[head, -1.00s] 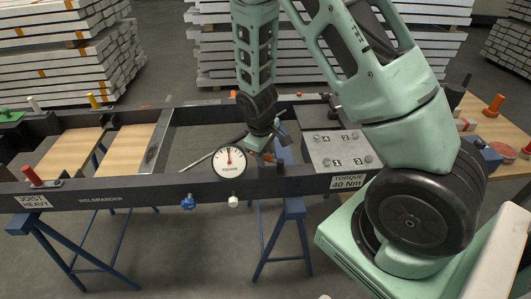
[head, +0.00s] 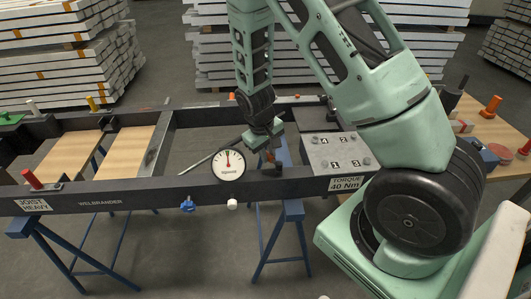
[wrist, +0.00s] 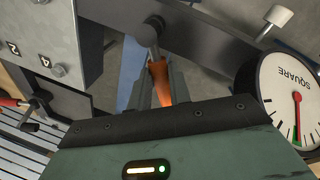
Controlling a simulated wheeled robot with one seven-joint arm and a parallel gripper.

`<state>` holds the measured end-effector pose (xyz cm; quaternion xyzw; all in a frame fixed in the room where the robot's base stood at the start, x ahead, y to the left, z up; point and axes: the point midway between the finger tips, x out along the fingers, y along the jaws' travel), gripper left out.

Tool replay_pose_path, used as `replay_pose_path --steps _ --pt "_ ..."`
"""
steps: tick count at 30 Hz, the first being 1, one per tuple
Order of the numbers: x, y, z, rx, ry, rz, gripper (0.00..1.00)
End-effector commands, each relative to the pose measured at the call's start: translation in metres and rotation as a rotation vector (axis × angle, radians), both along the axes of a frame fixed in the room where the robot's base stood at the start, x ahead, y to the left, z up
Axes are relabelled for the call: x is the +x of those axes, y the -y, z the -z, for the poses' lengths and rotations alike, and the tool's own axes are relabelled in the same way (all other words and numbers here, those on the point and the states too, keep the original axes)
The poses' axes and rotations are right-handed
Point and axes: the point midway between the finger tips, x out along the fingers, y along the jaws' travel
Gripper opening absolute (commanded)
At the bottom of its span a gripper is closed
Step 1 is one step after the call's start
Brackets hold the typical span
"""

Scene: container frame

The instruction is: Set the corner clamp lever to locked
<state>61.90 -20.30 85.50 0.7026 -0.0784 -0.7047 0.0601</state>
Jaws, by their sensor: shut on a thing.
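The corner clamp lever (wrist: 158,82) has an orange grip. It joins a dark grey pivot (wrist: 149,32) on the dark frame rail. My gripper (wrist: 161,76) is shut on the orange grip, with a finger on each side. In the head view my gripper (head: 270,151) is low over the front rail, just right of the round dial. The dark clamp body (head: 271,169) shows there on the rail, and the lever is mostly hidden by my gripper. No lock marking is readable.
A white dial (head: 228,164) marked SQUARE stands on the rail; it is close on the right in the wrist view (wrist: 290,98). A grey bolt plate (head: 338,151) is to the right. A blue knob (head: 187,205) and a white knob (head: 232,204) hang below the rail.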

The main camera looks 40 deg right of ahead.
Motion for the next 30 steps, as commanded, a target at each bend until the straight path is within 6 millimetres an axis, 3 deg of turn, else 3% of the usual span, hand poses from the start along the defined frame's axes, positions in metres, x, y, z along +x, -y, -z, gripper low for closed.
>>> replay_pose_path --steps 15,30 --pt "-0.003 0.019 -0.001 0.0 -0.001 0.409 0.0" --pt "-0.005 0.025 -0.001 0.0 -0.001 0.534 0.0"
